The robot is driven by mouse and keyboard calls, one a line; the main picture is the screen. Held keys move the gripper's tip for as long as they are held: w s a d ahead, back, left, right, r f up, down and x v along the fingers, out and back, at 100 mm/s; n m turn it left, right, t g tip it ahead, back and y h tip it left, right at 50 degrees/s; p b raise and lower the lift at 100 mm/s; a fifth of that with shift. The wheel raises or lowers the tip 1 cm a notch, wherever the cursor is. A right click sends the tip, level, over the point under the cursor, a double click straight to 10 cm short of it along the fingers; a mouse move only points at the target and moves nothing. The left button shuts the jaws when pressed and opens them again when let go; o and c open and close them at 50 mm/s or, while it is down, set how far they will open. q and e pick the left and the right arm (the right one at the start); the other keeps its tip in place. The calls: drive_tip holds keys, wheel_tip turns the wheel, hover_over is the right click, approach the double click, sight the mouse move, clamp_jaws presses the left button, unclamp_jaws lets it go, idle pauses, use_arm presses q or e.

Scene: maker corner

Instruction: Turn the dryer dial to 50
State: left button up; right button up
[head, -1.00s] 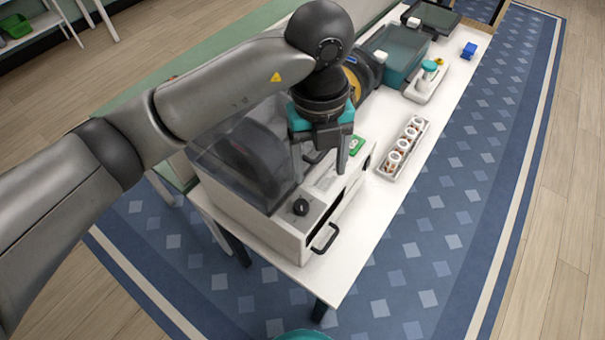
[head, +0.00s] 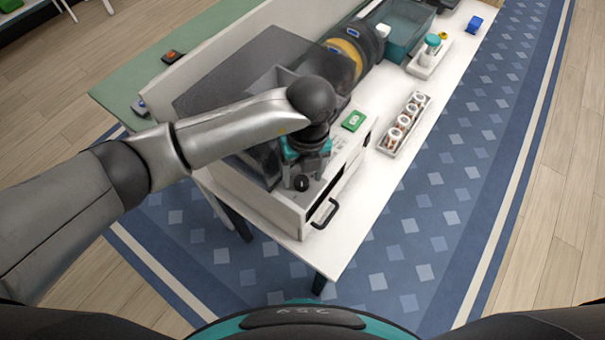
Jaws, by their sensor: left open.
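The dryer (head: 245,199) is a white box with a dark clear cover at the near end of the white table. Its black dial (head: 302,183) sits on the top front strip near the corner. My left gripper (head: 302,180) points down over the dial, open, with its fingers to either side of it. I cannot tell whether the fingers touch the dial. The dial's scale and setting are too small to read and partly hidden by the gripper. My right gripper is not in view.
A black drawer handle (head: 325,213) juts from the dryer's front. A green item (head: 353,121) lies on the dryer top. A white tray of several spools (head: 404,125) stands to the right. A teal bin (head: 402,32) is farther back. The patterned rug in front is clear.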

use_arm(q)
drive_tip(key=shift+f, duration=0.5)
clamp_jaws()
idle(0.3)
